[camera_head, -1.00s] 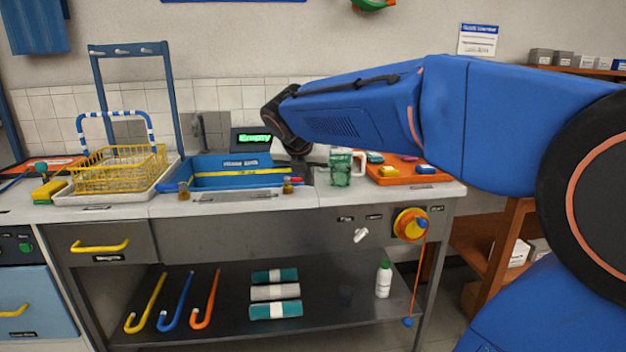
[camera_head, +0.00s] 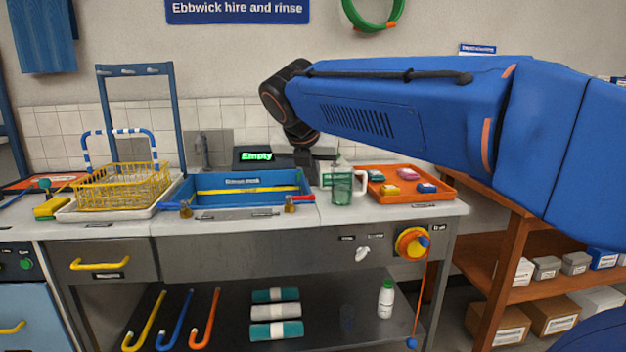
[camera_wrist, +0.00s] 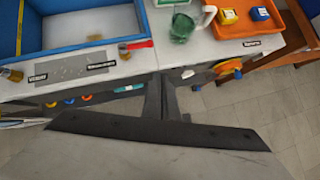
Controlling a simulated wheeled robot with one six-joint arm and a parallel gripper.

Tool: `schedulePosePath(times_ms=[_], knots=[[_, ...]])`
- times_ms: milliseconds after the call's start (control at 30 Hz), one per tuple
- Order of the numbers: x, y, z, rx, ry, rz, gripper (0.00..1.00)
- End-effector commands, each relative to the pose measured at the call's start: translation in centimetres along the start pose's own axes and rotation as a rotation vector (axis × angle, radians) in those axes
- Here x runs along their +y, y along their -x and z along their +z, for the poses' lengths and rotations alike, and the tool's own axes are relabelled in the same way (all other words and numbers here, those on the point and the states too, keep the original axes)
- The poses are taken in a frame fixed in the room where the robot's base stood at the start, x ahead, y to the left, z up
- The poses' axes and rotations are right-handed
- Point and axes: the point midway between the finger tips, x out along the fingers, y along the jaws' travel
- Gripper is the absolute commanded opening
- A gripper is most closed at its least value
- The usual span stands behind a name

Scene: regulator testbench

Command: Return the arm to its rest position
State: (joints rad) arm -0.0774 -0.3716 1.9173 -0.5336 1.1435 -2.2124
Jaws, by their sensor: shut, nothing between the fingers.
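My blue arm (camera_head: 400,110) reaches in from the right, over the worktop. Its dark wrist bends down above the back of the bench. In the wrist view my gripper (camera_wrist: 166,95) is shut and empty, pointing toward the bench's front edge. In the head view the gripper is small and dark and hard to tell apart from the things behind it.
A blue sink basin (camera_head: 215,196) lies below and left of the wrist. A green jug (camera_head: 342,188) and an orange tray (camera_head: 400,197) with small blocks stand to its right. A yellow wire basket (camera_head: 120,187) stands left. An orange shelf (camera_head: 500,275) is at right.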

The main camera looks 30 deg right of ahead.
Motion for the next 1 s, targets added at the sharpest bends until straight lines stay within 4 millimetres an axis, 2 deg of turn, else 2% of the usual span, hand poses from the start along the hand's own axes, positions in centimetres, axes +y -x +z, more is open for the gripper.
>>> schedulePosePath(times_ms=[467, 567, 667, 1000], knots=[[-0.2, -0.1, -0.5, 0.007, -0.036, 0.004, 0.0], [-0.7, -0.3, -1.9, 0.025, -0.139, 0.014, 0.0], [-1.5, -0.7, -4.3, 0.06, -0.312, 0.026, 0.0], [-4.2, -2.2, -13.7, 0.214, -1.014, 0.016, 0.0]])
